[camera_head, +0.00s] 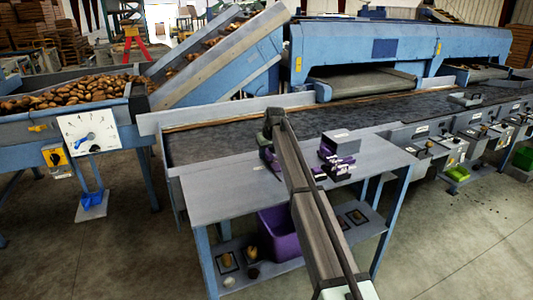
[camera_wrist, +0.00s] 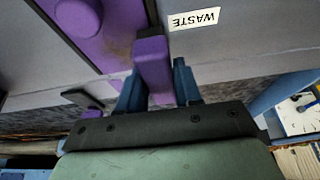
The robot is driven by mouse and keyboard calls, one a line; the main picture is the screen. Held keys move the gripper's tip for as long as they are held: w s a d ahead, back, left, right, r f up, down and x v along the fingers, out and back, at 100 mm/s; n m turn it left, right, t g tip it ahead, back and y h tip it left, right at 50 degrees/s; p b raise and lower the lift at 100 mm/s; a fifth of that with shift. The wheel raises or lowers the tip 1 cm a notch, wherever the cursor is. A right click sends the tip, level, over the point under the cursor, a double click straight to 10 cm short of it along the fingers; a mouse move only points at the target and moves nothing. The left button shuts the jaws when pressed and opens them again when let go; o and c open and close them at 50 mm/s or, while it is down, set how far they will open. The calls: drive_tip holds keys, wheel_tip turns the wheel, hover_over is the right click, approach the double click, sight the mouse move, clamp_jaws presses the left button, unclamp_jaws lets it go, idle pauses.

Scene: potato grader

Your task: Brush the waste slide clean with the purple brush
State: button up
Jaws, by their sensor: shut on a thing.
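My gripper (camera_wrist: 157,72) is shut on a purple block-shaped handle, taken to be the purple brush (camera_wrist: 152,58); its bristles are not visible. In the wrist view a purple panel (camera_wrist: 105,22) with a round raised part lies beyond and to the left of the handle, with brownish marks near the handle. A white WASTE label (camera_wrist: 194,19) is on the grey surface just to the right. I cannot tell whether the brush touches the panel. In the head view my gripper is largely hidden by my arm, near a small purple patch (camera_head: 268,157) at the table's back edge.
Purple and dark boxes (camera_head: 337,158) stand on the grey table (camera_head: 225,192) right of my arm. A purple bin (camera_head: 281,238) sits on the lower shelf. Behind the table runs the dark conveyor (camera_head: 215,143). The table's left part is clear.

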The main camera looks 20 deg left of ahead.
drive_tip(key=shift+f, duration=0.6)
idle(0.7)
drive_tip(key=shift+w, duration=0.1)
drive_tip(key=shift+w+d, duration=2.95)
drive_tip(key=shift+d, duration=0.1)
drive_tip(key=shift+s+a, duration=0.1)
drive_tip(key=shift+s+a, duration=3)
drive_tip(key=shift+d, duration=0.1)
drive_tip(key=shift+w+d, duration=3.05)
drive_tip(key=shift+w, duration=0.05)
drive_tip(key=shift+s+a, duration=0.1)
